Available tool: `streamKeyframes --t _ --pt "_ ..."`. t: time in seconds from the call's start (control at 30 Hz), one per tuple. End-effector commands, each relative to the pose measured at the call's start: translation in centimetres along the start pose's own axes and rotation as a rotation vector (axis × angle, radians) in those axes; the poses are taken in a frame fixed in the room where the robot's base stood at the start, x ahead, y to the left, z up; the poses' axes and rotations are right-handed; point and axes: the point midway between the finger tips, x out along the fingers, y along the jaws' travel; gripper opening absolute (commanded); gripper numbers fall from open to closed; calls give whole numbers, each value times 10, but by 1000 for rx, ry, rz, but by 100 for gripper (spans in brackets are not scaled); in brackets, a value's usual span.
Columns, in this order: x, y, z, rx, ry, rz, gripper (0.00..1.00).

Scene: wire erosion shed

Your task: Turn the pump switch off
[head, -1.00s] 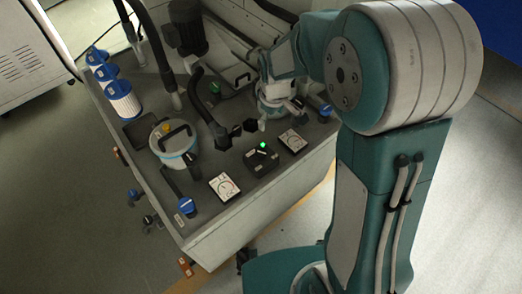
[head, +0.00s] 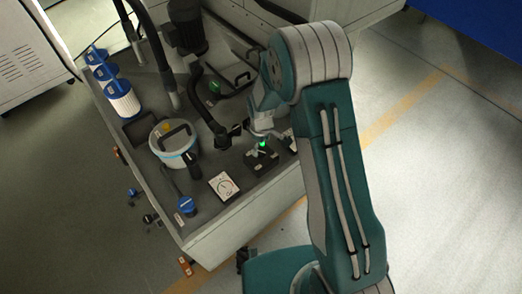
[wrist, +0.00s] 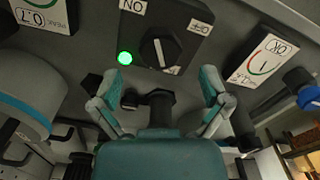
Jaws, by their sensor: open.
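The pump switch is a dark box (wrist: 175,22) with a black rotary knob (wrist: 160,47) and a lit green lamp (wrist: 125,58). In the wrist view, upside-down lettering marks an ON label (wrist: 132,5) and an OFF label (wrist: 200,28). The knob carries a pale line. In the head view the switch box (head: 261,163) sits on the tank top, partly covered by my gripper (head: 268,138). In the wrist view my gripper (wrist: 160,76) is open and empty. Its two fingers are spread in front of the knob; I see no contact.
Gauges stand on both sides of the switch: one (wrist: 45,14) at left and one (wrist: 262,60) at right in the wrist view. The tank top (head: 215,165) also holds a round canister (head: 168,142), a black hose (head: 205,105) and white filters (head: 122,100).

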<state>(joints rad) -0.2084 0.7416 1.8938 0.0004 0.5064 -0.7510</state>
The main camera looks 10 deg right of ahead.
Motion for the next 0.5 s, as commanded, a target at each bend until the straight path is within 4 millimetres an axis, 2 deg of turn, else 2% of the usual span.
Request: streamKeyframes --t 0.03,0.2,0.5 --pt "10 0 0 0 -2 -2 96" --pt "30 0 0 0 -1 -1 96" --pt "36 0 0 0 1 1 96"
